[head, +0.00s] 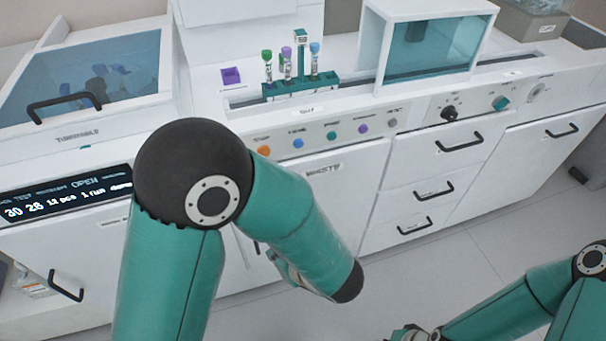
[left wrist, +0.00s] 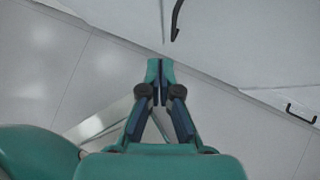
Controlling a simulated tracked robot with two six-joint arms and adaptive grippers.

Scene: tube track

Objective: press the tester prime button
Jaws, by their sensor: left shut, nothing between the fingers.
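A row of round buttons runs along the front of the white bench: orange (head: 264,151), blue (head: 298,144), green (head: 331,135), purple (head: 363,129) and grey (head: 392,123). Their labels are too small to read, so I cannot tell which is the prime button. My left gripper (left wrist: 158,82) is shut and empty, pointing at the floor and cabinet foot in the left wrist view. In the head view my left arm hides most of it, and it hangs below the buttons, apart from them. My right gripper (head: 410,334) is cut off at the bottom edge.
A green rack (head: 300,87) with several capped tubes stands above the buttons. Right are a black knob (head: 449,113) and a teal switch (head: 500,103). A glass-lidded turntable (head: 85,85) and a lit display (head: 65,195) are left. Drawer handles stick out below; the floor is clear.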

